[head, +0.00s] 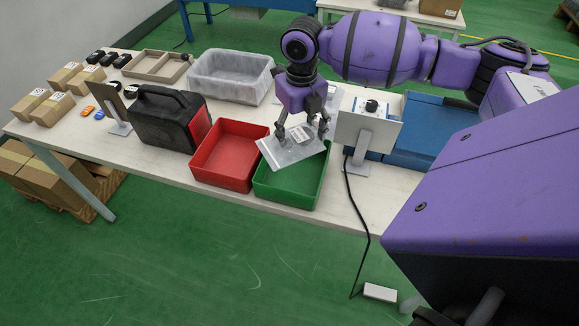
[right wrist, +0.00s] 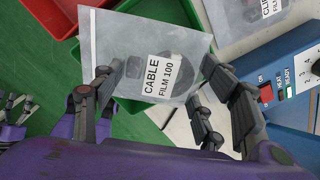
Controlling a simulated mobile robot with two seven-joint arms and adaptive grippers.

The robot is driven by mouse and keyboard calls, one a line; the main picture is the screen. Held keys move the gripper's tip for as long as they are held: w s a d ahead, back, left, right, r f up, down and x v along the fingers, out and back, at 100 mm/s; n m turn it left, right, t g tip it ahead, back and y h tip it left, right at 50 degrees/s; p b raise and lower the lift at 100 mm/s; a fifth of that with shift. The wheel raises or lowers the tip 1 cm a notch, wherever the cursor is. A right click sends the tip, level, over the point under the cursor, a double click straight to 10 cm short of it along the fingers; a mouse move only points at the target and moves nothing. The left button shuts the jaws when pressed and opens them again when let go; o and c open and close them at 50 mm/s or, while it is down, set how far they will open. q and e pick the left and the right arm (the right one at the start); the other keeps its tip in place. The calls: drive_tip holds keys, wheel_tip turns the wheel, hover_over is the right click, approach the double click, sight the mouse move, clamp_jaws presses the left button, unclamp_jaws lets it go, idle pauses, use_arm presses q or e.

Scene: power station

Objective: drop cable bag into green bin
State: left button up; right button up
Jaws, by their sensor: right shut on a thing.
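The cable bag (head: 280,155) is a clear flat bag with a white label. In the right wrist view its label reads CABLE FILM 100 (right wrist: 188,42). My right gripper (head: 303,132) points down over the green bin and is shut on the cable bag. The bag hangs tilted above the green bin (head: 288,196), its left corner near the red bin. The green bin's edge also shows behind the bag in the right wrist view (right wrist: 133,104). My left gripper (right wrist: 14,108) shows small at the left edge of the right wrist view; its finger state is unclear.
The red bin (head: 222,172) stands left of the green bin, a panel on a stand (head: 368,132) right of it. A black-and-red case (head: 165,120), grey tub (head: 232,76) and blue machine (head: 425,115) are nearby. Another labelled bag (right wrist: 232,16) lies beyond the bins.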

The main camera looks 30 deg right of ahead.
drive_tip(key=o, duration=1.3)
drive_tip(key=shift+c, duration=0.2)
use_arm(q)
drive_tip(key=shift+s+f, duration=0.15)
drive_tip(key=shift+s, duration=0.2)
use_arm(e)
wheel_tip(320, 180, up, 12)
drive_tip(key=shift+s, duration=0.1)
